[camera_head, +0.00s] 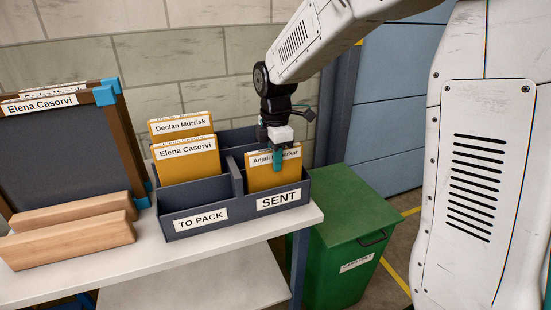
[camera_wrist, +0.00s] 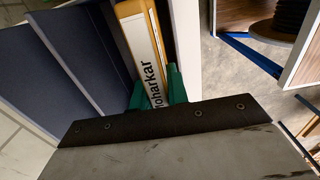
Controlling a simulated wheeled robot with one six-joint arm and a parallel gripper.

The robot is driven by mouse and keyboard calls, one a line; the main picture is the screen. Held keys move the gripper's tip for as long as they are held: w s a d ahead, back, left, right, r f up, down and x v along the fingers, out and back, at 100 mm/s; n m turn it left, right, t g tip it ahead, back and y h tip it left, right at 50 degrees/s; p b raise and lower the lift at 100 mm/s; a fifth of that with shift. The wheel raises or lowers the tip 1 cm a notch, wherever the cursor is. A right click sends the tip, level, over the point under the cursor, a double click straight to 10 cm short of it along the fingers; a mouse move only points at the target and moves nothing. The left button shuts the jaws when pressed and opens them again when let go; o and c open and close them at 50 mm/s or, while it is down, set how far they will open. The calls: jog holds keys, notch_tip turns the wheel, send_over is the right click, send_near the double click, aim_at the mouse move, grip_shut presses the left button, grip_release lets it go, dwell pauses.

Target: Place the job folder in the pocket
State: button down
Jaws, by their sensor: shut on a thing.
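A yellow job folder (camera_head: 270,178) with a white label reading "Anjali ...arkar", partly hidden by my fingers, stands upright in the front pocket of the grey organizer's "SENT" side (camera_head: 279,199). My gripper (camera_head: 278,158) has green fingertips and is shut on the top edge of this folder. In the wrist view the folder (camera_wrist: 142,45) lies between the green fingertips (camera_wrist: 157,92), its label ending "oharkar". I cannot tell whether the folder's bottom rests on the pocket floor. Yellow folders "Elena Casorvi" (camera_head: 188,165) and "Declan Murrisk" (camera_head: 180,126) stand in the "TO PACK" side (camera_head: 201,219).
The organizer stands on a white table (camera_head: 130,262). Dark framed boards (camera_head: 60,145) and wooden blocks (camera_head: 75,245) are at the left. A green lidded bin (camera_head: 345,235) stands on the floor at the right. A brick wall (camera_head: 200,60) is behind.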

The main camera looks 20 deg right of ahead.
jog(key=shift+f, duration=0.1)
jog(key=c, duration=1.4)
grip_release()
jog(key=shift+o, duration=0.2)
notch_tip(320, 180, up, 12)
jog(key=shift+r, duration=0.15)
jog(key=s+d+f+m, duration=0.1)
jog(key=s+f+m, duration=0.1)
jog(key=s+m, duration=0.7)
jog(key=s+d+f+m+t, duration=0.1)
jog(key=s+m, duration=0.8)
jog(key=s, duration=1.2)
jog(key=shift+d+f, duration=0.6)
jog(key=shift+f, duration=0.2)
